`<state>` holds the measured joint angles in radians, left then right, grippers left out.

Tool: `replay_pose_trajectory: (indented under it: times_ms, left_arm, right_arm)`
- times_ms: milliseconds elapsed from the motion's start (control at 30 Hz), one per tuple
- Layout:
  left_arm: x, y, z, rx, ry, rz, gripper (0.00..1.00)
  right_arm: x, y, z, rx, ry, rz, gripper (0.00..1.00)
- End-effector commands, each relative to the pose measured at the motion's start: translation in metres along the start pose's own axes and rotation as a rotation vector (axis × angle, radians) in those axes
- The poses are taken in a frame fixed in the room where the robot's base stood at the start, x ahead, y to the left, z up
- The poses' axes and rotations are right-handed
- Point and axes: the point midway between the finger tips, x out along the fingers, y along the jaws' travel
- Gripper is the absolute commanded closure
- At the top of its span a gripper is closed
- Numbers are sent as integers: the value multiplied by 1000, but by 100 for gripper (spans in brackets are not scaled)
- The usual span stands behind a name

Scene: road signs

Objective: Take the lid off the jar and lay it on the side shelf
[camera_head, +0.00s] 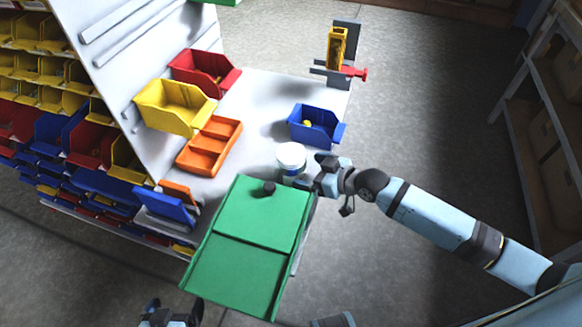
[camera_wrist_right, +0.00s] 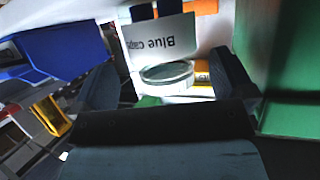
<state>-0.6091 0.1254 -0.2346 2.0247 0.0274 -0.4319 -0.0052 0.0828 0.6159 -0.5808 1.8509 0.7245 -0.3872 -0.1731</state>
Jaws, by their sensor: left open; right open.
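A white jar (camera_head: 291,168) with a round white lid (camera_head: 291,154) stands upright on the pale work surface, just behind the green tray. My right gripper (camera_head: 318,176) is open and close beside the jar, on its right. In the right wrist view, a round pale-rimmed top that looks like the lid (camera_wrist_right: 168,74) shows between the spread fingers, with a gap on each side. My left gripper (camera_head: 170,314) is open and empty at the bottom edge, left of the green tray. I cannot tell which surface is the side shelf.
A blue bin (camera_head: 312,126), an orange tray (camera_head: 209,144), a yellow bin (camera_head: 173,108) and a red bin (camera_head: 204,72) stand around the work surface. A "Blue Caps" card (camera_wrist_right: 160,42) shows beyond the lid.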

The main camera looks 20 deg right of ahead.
Motion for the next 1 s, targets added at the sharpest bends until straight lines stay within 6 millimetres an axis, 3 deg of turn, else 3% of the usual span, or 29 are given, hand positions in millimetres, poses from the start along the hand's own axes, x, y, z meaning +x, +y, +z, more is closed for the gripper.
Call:
replay_pose_trajectory:
  times_ms: [300,600,800,1000]
  left_arm:
    - [0,-2,2,4,-3,-2,0]
    - [0,-2,2,4,-4,-1,0]
    - [1,-2,3,4,-5,-1,0]
    - [1,-1,3,2,-4,0,0]
  right_arm:
    - [46,0,-1,2,2,0,0]
    - [51,0,0,0,1,0,0]
    - [51,0,0,0,1,0,39]
    - [51,0,-1,0,1,0,39]
